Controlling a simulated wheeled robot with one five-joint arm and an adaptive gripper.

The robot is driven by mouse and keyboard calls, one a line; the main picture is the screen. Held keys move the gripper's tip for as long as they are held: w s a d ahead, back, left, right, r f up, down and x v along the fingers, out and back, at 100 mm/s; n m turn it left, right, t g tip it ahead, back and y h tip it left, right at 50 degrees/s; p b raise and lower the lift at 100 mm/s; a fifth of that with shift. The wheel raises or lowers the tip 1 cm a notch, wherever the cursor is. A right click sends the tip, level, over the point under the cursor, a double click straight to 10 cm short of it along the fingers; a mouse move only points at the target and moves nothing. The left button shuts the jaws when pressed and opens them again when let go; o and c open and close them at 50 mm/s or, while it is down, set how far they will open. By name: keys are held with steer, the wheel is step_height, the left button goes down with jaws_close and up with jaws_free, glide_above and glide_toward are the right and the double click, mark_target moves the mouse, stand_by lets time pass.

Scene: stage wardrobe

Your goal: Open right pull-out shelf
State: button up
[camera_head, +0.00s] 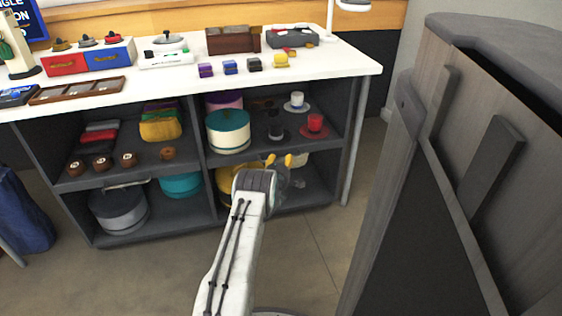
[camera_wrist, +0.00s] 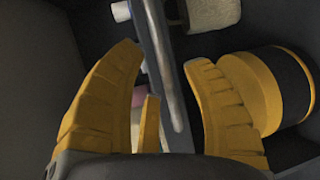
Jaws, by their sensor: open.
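The right pull-out shelf (camera_head: 308,194) is in the lower right bay of the table, behind my gripper (camera_head: 279,160) in the head view. Its front and handle are mostly hidden there by my arm. In the wrist view a grey metal bar handle (camera_wrist: 164,70) runs lengthwise between the two yellow fingers of my gripper (camera_wrist: 163,55). The fingers are open, one on each side of the bar. A gap shows on both sides, though I cannot tell whether either finger touches it.
A yellow round box (camera_wrist: 256,92) stands close to the right finger in the wrist view. The left pull-out shelf holds a grey round box (camera_head: 118,208). A grey wooden cabinet (camera_head: 450,180) stands close on the right. Open floor (camera_head: 310,250) lies before the table.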

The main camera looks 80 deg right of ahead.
steer(key=shift+d+f+b, duration=0.15)
steer(key=shift+d+b, duration=0.3)
steer(key=shift+d, duration=0.35)
steer(key=shift+d+f+b, duration=0.15)
steer(key=shift+d+b, duration=0.25)
steer(key=shift+d, duration=0.4)
jaws_close()
